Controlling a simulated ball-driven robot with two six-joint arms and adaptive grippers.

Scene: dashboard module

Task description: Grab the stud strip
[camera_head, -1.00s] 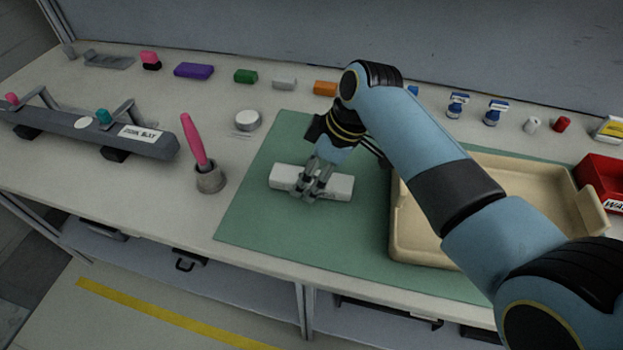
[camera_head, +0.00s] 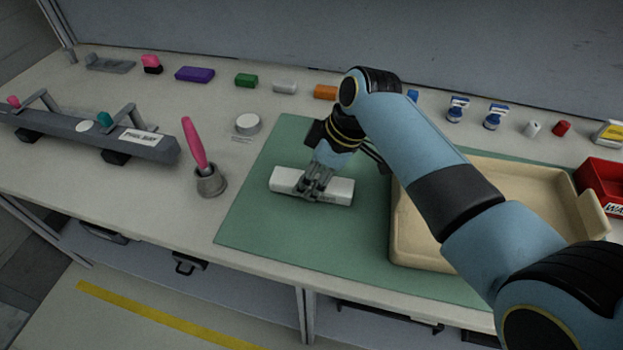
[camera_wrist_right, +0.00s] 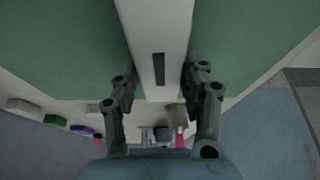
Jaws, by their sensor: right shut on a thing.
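The stud strip (camera_head: 340,191), a long white bar, lies on the green mat (camera_head: 262,235) in the head view. My right gripper (camera_head: 316,190) reaches down over its middle and is shut on it. In the right wrist view the strip (camera_wrist_right: 155,25) runs between the two fingers of the right gripper (camera_wrist_right: 158,82), with a dark slot on its top face. I cannot tell whether the strip is clear of the mat. My left gripper is not in view.
A beige tray (camera_head: 405,250) stands right of the strip, partly behind my right arm. A grey holder with a pink-handled tool (camera_head: 195,145) and a round white disc (camera_head: 247,123) stand to the left. Small coloured blocks line the back. The mat's front left is clear.

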